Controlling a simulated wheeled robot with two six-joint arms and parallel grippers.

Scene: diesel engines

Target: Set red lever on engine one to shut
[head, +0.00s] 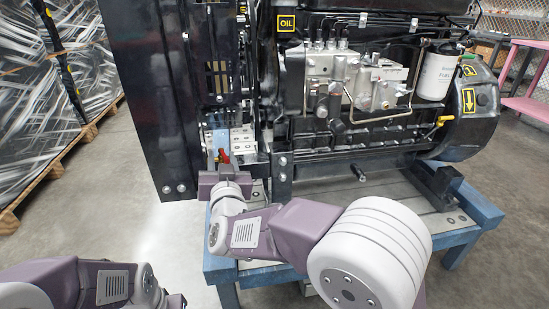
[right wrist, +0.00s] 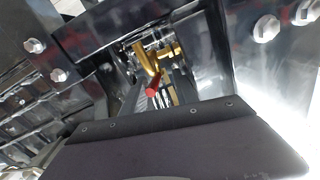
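The red lever (head: 224,156) shows low on the engine's front, at the left side in the head view. In the right wrist view the red lever (right wrist: 153,87) hangs from a brass valve (right wrist: 149,60). My right gripper (head: 222,160) is at the lever, with its fingers pointing towards the engine. In the right wrist view its dark fingers (right wrist: 158,92) stand apart, with the red tip seen in the gap between them. I cannot tell whether either finger touches it. Only the edge of my left gripper's body shows at the bottom of the head view; its fingers are hidden.
The black engine (head: 350,135) rests on a blue-framed stand (head: 485,213). A dark panel (head: 150,100) stands left of the lever. A yellow-handled dipstick (head: 444,120) is at the right. Wrapped goods on a pallet (head: 45,170) stand at the left, with clear floor between.

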